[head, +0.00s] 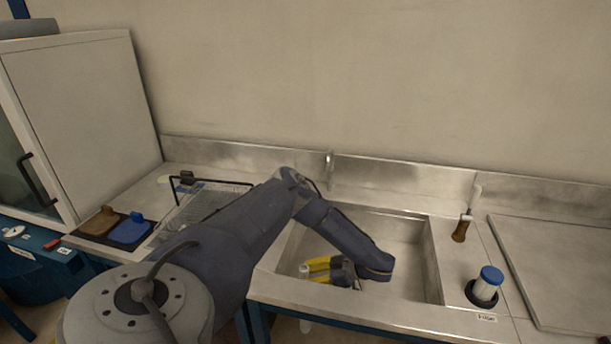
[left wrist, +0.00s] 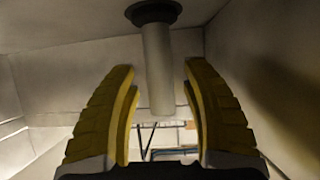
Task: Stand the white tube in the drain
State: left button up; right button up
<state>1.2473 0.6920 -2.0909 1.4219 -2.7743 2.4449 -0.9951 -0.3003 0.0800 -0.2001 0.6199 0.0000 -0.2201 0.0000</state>
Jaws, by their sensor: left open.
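The white tube (left wrist: 158,65) shows in the left wrist view between my left gripper's fingers. One end meets the dark drain ring (left wrist: 153,14) and appears to sit in it; the other end is free. In the head view the tube's pale end (head: 304,271) shows low in the sink basin, beside the yellow fingertips. My left gripper (head: 310,271) is down in the basin with its yellow fingers open. In the left wrist view its fingers (left wrist: 160,85) stand on both sides of the tube, with a gap each side. The drain is hidden in the head view. My right gripper is not in view.
The steel sink (head: 405,260) has walls around my left gripper, and a tap (head: 330,168) stands behind it. A blue-capped container (head: 487,284) and a wooden-handled brush (head: 463,228) are at the right. A wire rack (head: 207,200) is left.

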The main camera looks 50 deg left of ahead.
pick_arm(q)
jog(key=v, duration=1.1)
